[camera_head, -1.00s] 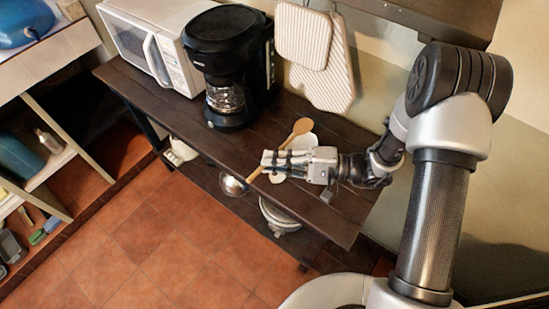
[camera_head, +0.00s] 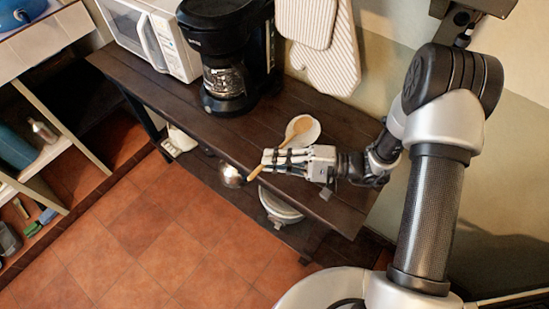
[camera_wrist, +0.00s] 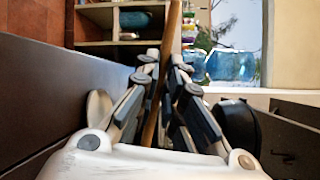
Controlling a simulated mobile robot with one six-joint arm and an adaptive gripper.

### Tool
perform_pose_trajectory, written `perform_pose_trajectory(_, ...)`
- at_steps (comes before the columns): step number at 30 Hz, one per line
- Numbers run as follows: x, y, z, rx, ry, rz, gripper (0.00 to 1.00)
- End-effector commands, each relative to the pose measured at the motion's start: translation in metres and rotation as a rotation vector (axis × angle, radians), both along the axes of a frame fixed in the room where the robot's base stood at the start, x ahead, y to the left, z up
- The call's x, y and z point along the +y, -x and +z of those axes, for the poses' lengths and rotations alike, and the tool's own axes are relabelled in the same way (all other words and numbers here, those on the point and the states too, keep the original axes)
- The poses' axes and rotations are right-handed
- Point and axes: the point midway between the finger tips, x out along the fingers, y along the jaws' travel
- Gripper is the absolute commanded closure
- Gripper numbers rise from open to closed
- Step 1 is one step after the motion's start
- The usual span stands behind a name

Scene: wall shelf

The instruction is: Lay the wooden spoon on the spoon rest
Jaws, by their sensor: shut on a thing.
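The wooden spoon (camera_head: 283,143) is held by its handle in my gripper (camera_head: 268,160), which is shut on it. The spoon's bowl points to the back, and the handle end sticks out past the fingers towards the shelf's front edge. The spoon rest (camera_head: 315,133) is a small white dish on the dark wooden shelf. In the head view the spoon's bowl overlaps the dish; I cannot tell whether they touch. In the wrist view the spoon handle (camera_wrist: 170,35) runs between the two fingers (camera_wrist: 160,100).
A black coffee maker (camera_head: 225,55) and a white microwave (camera_head: 150,35) stand on the dark shelf (camera_head: 170,95) to the left. Striped mitts (camera_head: 330,65) hang on the wall behind. A pot (camera_head: 280,207) sits on the lower level. Shelf space left of the spoon is clear.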

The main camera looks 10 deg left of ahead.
Motion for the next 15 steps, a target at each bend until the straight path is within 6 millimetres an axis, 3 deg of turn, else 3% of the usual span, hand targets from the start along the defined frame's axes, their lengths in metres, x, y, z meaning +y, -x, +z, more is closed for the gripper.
perform_pose_trajectory(15, 0.0, 0.0, -0.0073, 0.0, 0.0, 0.0, 1.0)
